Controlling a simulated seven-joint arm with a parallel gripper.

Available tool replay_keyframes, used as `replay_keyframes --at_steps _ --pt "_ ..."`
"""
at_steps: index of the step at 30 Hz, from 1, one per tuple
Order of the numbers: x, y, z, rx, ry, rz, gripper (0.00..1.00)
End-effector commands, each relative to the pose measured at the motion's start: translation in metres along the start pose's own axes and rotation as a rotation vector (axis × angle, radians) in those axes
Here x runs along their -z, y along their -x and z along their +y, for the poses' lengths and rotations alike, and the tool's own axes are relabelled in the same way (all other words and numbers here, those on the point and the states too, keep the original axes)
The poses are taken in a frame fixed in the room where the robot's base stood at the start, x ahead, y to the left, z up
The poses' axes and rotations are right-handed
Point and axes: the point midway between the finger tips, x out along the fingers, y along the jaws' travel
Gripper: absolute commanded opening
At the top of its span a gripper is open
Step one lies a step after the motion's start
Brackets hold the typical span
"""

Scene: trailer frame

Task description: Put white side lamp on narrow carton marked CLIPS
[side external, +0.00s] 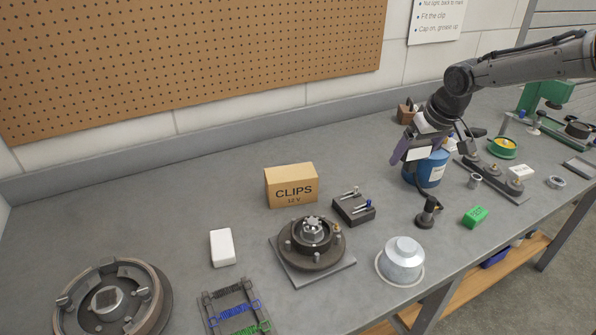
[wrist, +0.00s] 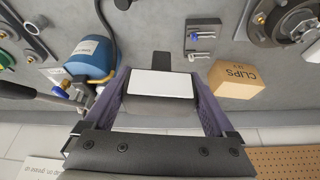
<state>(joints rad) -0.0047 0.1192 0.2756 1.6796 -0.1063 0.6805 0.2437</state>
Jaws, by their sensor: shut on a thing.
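The white side lamp (wrist: 161,84) is between the two purple fingers of my gripper (wrist: 160,76) in the wrist view, with a dark tab at its far side. In the side external view my gripper (side external: 412,155) is shut on the lamp (side external: 420,153) and holds it above the bench, beside and partly in front of the blue canister. The narrow tan carton marked CLIPS (side external: 291,187) stands upright on the bench, well to the left of my gripper. It also shows in the wrist view (wrist: 233,80), right of the lamp. Its top looks bare.
A dark block with small pins (side external: 354,208) stands right of the carton, and a hub on a plate (side external: 312,245) is in front. The blue canister (side external: 432,170) is close to my gripper. A white block (side external: 222,247) lies front left. Bench left of the carton is clear.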

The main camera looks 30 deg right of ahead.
Motion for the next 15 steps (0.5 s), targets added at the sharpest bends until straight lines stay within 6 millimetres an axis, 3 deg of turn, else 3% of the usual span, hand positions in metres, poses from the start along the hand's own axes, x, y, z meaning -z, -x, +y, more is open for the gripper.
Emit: replay_keyframes --at_steps 3,9,15 --pt "0.018 0.02 -0.035 0.007 0.015 0.005 0.24" --pt "0.034 0.047 -0.098 0.033 0.078 0.002 0.24" --pt "0.033 0.054 -0.136 0.06 0.144 -0.001 0.24"
